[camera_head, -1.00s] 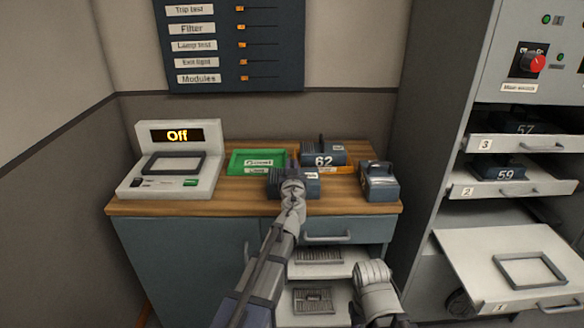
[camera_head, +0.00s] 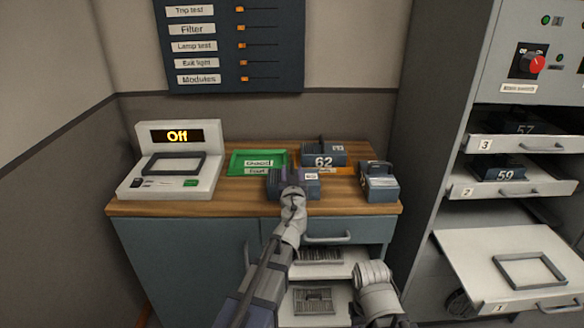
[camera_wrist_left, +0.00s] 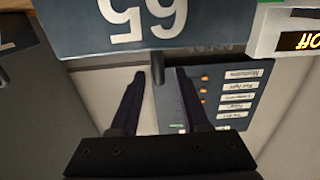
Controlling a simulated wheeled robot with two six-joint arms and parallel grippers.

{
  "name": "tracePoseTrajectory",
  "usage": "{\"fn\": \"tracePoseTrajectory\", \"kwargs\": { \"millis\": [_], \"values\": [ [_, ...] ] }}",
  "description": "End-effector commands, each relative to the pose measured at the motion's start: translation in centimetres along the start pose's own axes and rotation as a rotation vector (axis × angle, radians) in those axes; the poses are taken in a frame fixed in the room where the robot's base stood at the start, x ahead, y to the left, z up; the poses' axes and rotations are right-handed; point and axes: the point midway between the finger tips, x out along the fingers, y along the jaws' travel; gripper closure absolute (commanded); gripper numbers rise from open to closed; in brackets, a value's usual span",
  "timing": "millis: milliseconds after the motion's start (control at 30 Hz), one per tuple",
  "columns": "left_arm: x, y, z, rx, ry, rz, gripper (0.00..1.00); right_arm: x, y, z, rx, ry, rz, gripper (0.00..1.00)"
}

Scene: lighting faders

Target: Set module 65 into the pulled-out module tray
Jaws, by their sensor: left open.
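Module 65 (camera_head: 279,190) is a dark blue-grey block on the wooden counter, in front of the green tray. Its number shows upside down and large in the left wrist view (camera_wrist_left: 121,40). My left gripper (camera_head: 292,189) is at the module and hides part of it. In the left wrist view its two fingers (camera_wrist_left: 160,73) are apart, with the module's dark upright handle (camera_wrist_left: 157,68) between the tips; I cannot tell whether they touch it. The pulled-out module tray (camera_head: 465,250), marked 1, stands low at the right and bears an empty rectangular frame. My right gripper is not in view.
Module 62 (camera_head: 318,160) stands behind module 65, and another module (camera_head: 380,187) stands at the counter's right end. The green tray (camera_head: 236,168) and a tester reading Off (camera_head: 205,180) are to the left. Trays 3 (camera_head: 510,145) and 2 (camera_head: 510,189) hold modules 57 and 59.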

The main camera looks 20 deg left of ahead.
Motion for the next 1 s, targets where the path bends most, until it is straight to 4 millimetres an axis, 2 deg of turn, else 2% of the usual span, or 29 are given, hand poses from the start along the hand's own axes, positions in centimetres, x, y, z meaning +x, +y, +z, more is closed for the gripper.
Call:
{"fn": "tracePoseTrajectory", "kwargs": {
  "millis": [33, 200, 400, 833, 933, 1000],
  "values": [
    [-1.5, -0.1, 0.0, 0.0, 0.0, 0.002, 0.54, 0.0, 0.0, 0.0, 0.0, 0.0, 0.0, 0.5],
    [-5.1, -0.1, 0.0, 0.0, 0.0, 0.002, 0.54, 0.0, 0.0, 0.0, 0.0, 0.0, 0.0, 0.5],
    [-8.3, -0.1, 0.0, 0.0, 0.0, 0.002, 0.54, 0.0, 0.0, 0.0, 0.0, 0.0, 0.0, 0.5],
    [-8.9, -0.2, 0.3, 0.003, -0.014, -0.021, 0.54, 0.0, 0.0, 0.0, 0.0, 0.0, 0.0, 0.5],
    [-9.6, -1.2, 1.7, 0.024, -0.078, -0.1, 0.54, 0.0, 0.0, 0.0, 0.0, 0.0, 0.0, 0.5],
    [-10.7, -2.0, 3.9, 0.054, -0.184, -0.176, 0.54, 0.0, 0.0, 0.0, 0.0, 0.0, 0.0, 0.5]
  ]
}}
